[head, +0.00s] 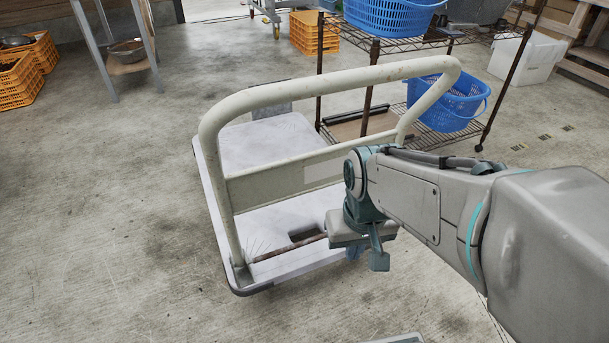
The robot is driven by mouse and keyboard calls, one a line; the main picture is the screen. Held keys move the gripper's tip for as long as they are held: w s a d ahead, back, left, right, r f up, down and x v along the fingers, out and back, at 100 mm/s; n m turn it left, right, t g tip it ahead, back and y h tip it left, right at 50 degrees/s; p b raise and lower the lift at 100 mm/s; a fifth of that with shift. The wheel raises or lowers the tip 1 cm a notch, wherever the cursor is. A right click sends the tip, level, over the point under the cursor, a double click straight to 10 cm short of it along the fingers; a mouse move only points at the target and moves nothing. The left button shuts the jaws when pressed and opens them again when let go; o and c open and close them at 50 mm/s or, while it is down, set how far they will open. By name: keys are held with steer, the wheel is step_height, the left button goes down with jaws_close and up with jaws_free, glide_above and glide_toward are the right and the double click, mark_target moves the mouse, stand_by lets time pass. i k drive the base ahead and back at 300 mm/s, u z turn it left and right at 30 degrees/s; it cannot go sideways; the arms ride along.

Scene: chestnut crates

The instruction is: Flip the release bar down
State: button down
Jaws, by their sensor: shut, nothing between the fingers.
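A platform trolley (268,140) with a pale deck and a raised cream handle (330,78) stands on the floor in the head view. The release bar is a thin brownish rod (288,248) low between the handle's feet, at the near edge of the deck. Its right part is hidden behind my gripper and wrist. My gripper (379,262) points down near the right end of the bar, with its fingers shut and empty. I cannot tell whether it touches the bar.
A wire shelf rack (400,44) with blue baskets (447,105) stands just behind the trolley. Orange crates (314,33) and a metal-legged table (93,45) are farther back. The concrete floor to the left and in front is clear.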

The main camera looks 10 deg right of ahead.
mark_target(303, 242)
steer(key=u, duration=2.1)
steer(key=k, duration=0.6)
steer(key=z, duration=1.6)
